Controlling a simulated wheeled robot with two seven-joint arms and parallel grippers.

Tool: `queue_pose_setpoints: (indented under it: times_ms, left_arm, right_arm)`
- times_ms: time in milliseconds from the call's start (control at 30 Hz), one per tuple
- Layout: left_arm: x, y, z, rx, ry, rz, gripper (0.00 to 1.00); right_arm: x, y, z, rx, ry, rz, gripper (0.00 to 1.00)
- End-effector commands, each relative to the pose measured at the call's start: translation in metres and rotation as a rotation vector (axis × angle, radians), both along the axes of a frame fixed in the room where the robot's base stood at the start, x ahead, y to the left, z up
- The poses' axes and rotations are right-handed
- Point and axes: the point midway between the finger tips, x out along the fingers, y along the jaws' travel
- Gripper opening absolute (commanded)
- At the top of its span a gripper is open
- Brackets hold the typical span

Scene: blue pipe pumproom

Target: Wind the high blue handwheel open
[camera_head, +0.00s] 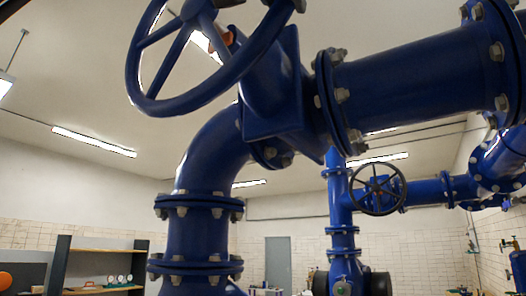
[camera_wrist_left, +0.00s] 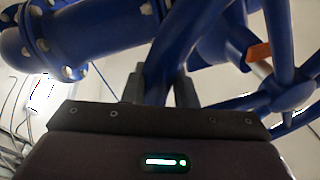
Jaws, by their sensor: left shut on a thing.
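The high blue handwheel (camera_head: 205,95) fills the upper left of the head view, its top cut off by the frame. Its rim, spokes and hub are seen from below. In the left wrist view the wheel's blue rim (camera_wrist_left: 178,45) runs between the two dark fingers of my left gripper (camera_wrist_left: 160,90), which is shut on it. The wheel's hub (camera_wrist_left: 290,92) is at the right of that view. I cannot make out the left gripper in the head view. My right gripper is in neither view. An orange part (camera_wrist_left: 259,52) shows near the hub.
A thick blue flanged pipe (camera_head: 420,80) runs right from the valve body (camera_head: 275,85), and a pipe elbow (camera_head: 205,150) drops below it. Farther back are a smaller dark handwheel (camera_head: 378,190), a shelf unit (camera_head: 100,258) and a grey door (camera_head: 278,262).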

Motion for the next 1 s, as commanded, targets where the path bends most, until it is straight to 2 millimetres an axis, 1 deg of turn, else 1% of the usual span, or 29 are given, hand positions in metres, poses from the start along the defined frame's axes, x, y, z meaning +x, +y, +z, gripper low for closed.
queue_pose_setpoints:
  times_ms: [233,633,667,700,800,1000]
  left_arm:
    - [-0.0004,-0.0015,0.0042,-0.021,0.015,-0.001,0.0]
    - [-0.0007,-0.0017,0.0048,-0.023,0.015,-0.001,0.0]
    - [-0.0006,-0.0016,0.0048,-0.023,0.015,-0.001,0.28]
    - [-0.0007,-0.0016,0.0048,-0.022,0.015,-0.001,0.33]
    - [-0.0008,-0.0016,0.0048,-0.022,0.015,-0.001,0.45]
    - [-0.0011,-0.0017,0.0047,-0.021,0.014,-0.001,0.45]
  right_arm:
    - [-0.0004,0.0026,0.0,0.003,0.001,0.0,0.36]
    - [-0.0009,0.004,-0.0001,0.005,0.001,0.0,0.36]
    - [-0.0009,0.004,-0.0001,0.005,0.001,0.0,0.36]
    - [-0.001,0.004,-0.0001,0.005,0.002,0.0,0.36]
    - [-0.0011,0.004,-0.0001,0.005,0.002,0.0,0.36]
    - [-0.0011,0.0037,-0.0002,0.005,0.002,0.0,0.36]
